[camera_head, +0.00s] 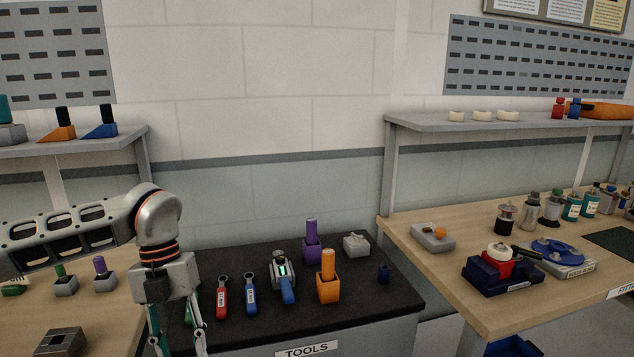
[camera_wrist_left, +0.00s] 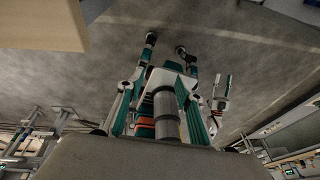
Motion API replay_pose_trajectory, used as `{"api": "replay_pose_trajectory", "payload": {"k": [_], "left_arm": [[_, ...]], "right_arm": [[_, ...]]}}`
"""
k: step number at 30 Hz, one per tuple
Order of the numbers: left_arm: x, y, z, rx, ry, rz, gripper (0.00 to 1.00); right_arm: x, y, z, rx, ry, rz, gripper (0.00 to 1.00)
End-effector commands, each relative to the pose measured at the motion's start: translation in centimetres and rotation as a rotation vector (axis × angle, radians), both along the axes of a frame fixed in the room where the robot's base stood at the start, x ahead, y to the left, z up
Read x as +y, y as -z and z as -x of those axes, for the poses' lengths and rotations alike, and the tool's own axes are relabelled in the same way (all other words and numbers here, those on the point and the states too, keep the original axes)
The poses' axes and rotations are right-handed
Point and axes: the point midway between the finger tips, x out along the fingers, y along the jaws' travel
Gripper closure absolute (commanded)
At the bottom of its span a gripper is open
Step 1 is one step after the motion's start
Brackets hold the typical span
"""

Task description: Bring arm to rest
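My left arm (camera_head: 70,235) reaches in from the left in the head view. Its gripper (camera_head: 177,340) points down in front of the left end of the black tools bench (camera_head: 370,301). The lower fingertips are cut off by the frame edge. In the left wrist view the two fingers of the gripper (camera_wrist_left: 166,45) stand apart, with grey floor (camera_wrist_left: 260,65) behind them and nothing between them.
The bench holds a red wrench (camera_head: 222,299), a blue wrench (camera_head: 250,297), an orange holder (camera_head: 328,288) and a purple holder (camera_head: 312,250). Wooden tables stand at left (camera_head: 105,325) and right (camera_head: 400,232).

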Motion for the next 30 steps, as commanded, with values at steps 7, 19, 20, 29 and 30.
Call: {"api": "replay_pose_trajectory", "payload": {"k": [7,19,20,29,30], "left_arm": [[-8.8,3.7,3.5,0.060,0.142,0.289,0.64],[-26.5,2.0,11.0,0.145,0.112,1.074,0.64],[-27.4,1.4,11.2,0.148,0.085,1.132,0.64],[-31.0,-3.3,8.4,0.136,-0.374,1.607,0.64],[-30.7,-3.4,7.5,0.131,-0.459,1.649,0.64]], "right_arm": [[-0.1,-0.3,-0.7,-0.012,0.001,0.000,0.65],[-0.1,0.0,-0.2,-0.004,0.001,0.001,0.65],[-0.1,0.0,-0.2,-0.003,0.001,0.001,0.65],[0.0,0.0,-0.2,-0.002,0.000,0.001,0.65],[0.0,0.0,-0.2,-0.002,0.000,0.001,0.65]]}}
